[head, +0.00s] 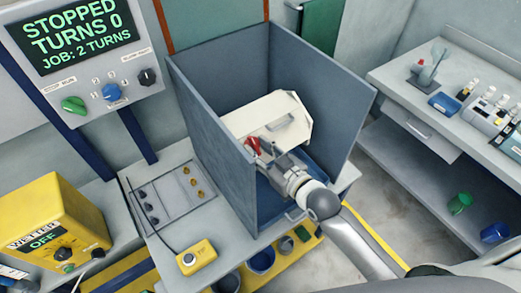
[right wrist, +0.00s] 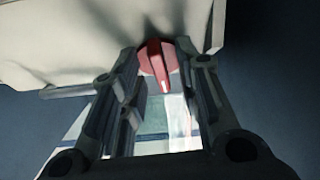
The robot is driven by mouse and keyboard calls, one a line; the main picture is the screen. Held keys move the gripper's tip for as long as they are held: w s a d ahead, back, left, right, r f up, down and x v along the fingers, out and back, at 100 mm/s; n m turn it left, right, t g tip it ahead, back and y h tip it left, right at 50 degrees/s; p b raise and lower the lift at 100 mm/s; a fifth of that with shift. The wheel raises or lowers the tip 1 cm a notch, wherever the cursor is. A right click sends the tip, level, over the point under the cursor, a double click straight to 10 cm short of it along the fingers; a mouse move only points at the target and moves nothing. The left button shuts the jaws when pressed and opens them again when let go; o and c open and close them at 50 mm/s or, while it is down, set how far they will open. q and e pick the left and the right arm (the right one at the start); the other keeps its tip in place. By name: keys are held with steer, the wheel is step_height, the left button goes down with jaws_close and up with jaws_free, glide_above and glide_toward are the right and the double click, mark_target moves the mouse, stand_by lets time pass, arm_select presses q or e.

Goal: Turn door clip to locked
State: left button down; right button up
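The red door clip (head: 252,144) sits at the edge of a cream-white box with a door (head: 280,119), inside a grey-blue walled booth. In the right wrist view the clip (right wrist: 157,62) is a round red knob with a raised bar and a white mark at its lower end; the bar is close to upright there. My right gripper (head: 262,152) is at the clip. Its fingers (right wrist: 160,62) are open, one on either side of the knob, with gaps visible. I cannot tell whether the fingertips touch it. My left gripper is not in view.
The booth walls (head: 214,146) rise close around the box. A sign panel (head: 80,45) reads STOPPED, TURNS 0. A yellow unit (head: 52,220) reads OFF. A yellow button box (head: 196,257) stands in front. A bench (head: 440,95) with small items is at right.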

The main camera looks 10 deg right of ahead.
steer(key=v, duration=1.2)
stand_by(0.4)
